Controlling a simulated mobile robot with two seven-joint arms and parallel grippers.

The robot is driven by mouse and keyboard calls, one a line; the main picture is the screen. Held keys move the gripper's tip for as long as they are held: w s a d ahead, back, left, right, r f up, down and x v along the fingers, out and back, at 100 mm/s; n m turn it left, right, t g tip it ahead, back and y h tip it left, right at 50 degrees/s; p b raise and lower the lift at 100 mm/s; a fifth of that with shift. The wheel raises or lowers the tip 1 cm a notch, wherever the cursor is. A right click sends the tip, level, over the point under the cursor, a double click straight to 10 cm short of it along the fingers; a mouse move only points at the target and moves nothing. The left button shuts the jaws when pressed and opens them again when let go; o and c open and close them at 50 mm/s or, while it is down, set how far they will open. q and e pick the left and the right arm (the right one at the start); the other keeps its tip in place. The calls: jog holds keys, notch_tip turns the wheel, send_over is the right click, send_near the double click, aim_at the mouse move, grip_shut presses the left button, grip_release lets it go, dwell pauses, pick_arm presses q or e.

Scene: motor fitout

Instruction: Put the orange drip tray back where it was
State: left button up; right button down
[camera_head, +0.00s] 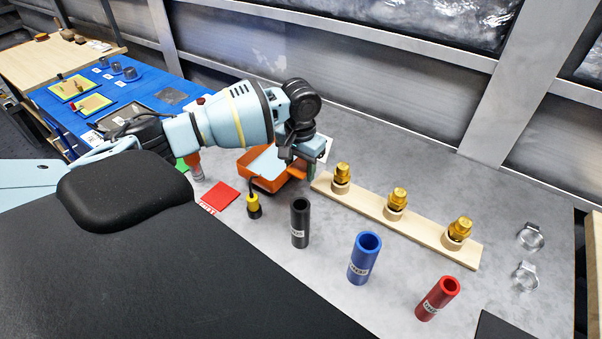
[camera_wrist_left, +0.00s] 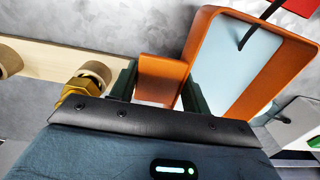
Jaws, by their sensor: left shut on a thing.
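The orange drip tray (camera_head: 262,184) is at the middle of the grey bench in the head view, with a light blue inside. My left gripper (camera_head: 299,164) reaches over its right side and partly hides it. In the left wrist view my left gripper (camera_wrist_left: 160,92) is shut on an orange tab at the tray's side, one finger on each side of it. The tray's rim (camera_wrist_left: 287,72) shows at the upper right there. I cannot tell whether the tray touches the bench. My right gripper is not in view.
A wooden rail (camera_head: 366,210) with three brass fittings stands just right of the tray. Black (camera_head: 300,225), blue (camera_head: 364,260) and red (camera_head: 437,299) sleeves stand in front. A yellow-black plug (camera_head: 254,207) and red card (camera_head: 220,196) lie close by.

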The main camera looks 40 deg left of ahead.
pick_arm(q)
notch_tip(320, 180, down, 2)
jog(key=shift+f, duration=0.15)
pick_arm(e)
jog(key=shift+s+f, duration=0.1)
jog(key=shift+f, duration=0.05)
pick_arm(q)
jog(key=shift+f, duration=0.15)
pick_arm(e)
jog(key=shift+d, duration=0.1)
pick_arm(q)
jog(key=o, duration=1.3)
jog(key=shift+r, duration=0.4)
notch_tip(320, 180, up, 10)
jog(key=shift+r+p, duration=0.1)
jog(key=shift+p, duration=0.35)
jog(key=shift+r, duration=0.6)
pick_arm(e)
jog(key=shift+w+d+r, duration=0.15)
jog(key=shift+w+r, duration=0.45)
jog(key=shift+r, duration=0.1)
